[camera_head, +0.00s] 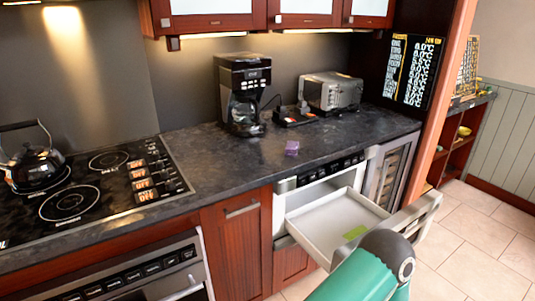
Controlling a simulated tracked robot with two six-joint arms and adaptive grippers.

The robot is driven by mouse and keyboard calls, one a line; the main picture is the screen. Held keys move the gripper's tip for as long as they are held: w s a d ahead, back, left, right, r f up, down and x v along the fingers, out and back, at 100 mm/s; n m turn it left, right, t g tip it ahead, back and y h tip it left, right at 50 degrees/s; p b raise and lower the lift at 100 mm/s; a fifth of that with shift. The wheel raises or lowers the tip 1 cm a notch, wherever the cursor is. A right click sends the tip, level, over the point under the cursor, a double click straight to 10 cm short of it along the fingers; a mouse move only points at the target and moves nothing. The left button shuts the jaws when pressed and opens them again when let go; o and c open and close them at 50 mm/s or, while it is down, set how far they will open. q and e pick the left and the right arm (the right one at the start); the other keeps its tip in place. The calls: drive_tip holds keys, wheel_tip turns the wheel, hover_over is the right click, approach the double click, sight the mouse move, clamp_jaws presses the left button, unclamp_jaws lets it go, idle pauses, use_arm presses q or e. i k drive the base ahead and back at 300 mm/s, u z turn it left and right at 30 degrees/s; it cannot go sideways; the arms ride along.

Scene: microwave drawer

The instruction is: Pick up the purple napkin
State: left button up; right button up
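The purple napkin (292,147) is a small purple piece lying on the dark countertop (235,165), near its front edge. It lies above and behind the open microwave drawer, to the right of the coffee maker's base. Nothing touches or covers it. Neither of my grippers shows in the head view. A teal and grey link of my arm rises at the bottom right, in front of the drawer, and hides part of the drawer's front.
The microwave drawer (306,217) is pulled out, with a flat green piece (354,232) inside. A coffee maker (243,94) and toaster (331,92) stand behind. A kettle (33,160) sits on the cooktop (111,203) at left. The counter around the napkin is clear.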

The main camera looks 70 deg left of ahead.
sight(292, 148)
drive_tip(key=u, duration=0.1)
drive_tip(key=k, duration=1.25)
drive_tip(key=u, duration=1)
drive_tip(key=i, duration=1)
drive_tip(key=z, duration=0.05)
